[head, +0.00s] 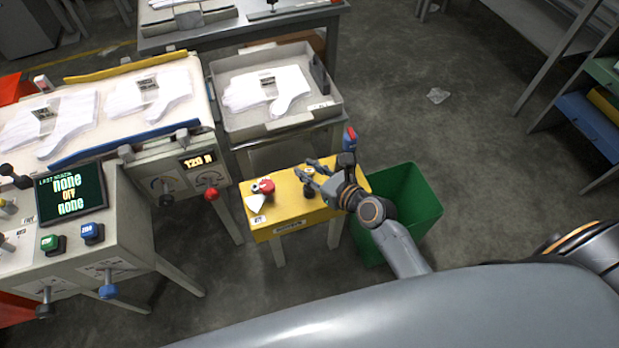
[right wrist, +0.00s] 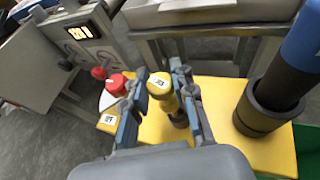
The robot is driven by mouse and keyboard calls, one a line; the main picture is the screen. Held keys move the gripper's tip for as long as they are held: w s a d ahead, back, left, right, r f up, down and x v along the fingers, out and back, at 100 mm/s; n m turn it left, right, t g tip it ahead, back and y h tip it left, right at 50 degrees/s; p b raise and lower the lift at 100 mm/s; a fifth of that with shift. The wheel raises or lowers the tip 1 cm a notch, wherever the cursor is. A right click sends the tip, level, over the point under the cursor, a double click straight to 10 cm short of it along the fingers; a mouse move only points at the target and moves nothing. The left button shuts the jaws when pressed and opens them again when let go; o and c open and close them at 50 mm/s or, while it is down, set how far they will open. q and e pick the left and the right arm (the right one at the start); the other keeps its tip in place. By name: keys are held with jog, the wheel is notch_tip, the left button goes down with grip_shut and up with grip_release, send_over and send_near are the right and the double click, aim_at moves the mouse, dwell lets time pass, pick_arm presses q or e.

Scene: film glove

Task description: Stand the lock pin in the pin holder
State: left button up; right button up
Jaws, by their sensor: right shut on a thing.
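My right gripper (head: 313,178) is over the yellow stand (head: 288,222). In the right wrist view its fingers (right wrist: 162,98) are shut on a yellow pin with a white-labelled top, the lock pin (right wrist: 165,104), which looks roughly upright. A dark round socket (right wrist: 181,121), which looks like the pin holder, shows at the pin's lower end. It also shows on the stand in the head view (head: 309,191). I cannot tell whether the pin's foot is inside it or just above it. My left gripper is not in view.
A red knob (head: 265,186) with a white plate is at the stand's left. A dark cup (right wrist: 257,112) holding a blue cylinder (right wrist: 302,48) stands right of the fingers. A green bin (head: 412,205) is beside the stand; a tray of white gloves (head: 262,125) is behind it.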

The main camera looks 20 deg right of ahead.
jog(key=shift+w+d+f+b, duration=0.15)
jog(key=shift+f+b, duration=0.25)
jog(key=shift+f, duration=0.55)
jog(key=shift+w+f+b, duration=0.15)
jog(key=shift+f+b, duration=0.25)
jog(key=shift+f, duration=0.55)
jog(key=shift+f, duration=0.2)
jog(key=o, duration=0.9)
jog(key=shift+o, duration=0.2)
jog(key=shift+r, duration=0.25)
jog(key=v, duration=1.2)
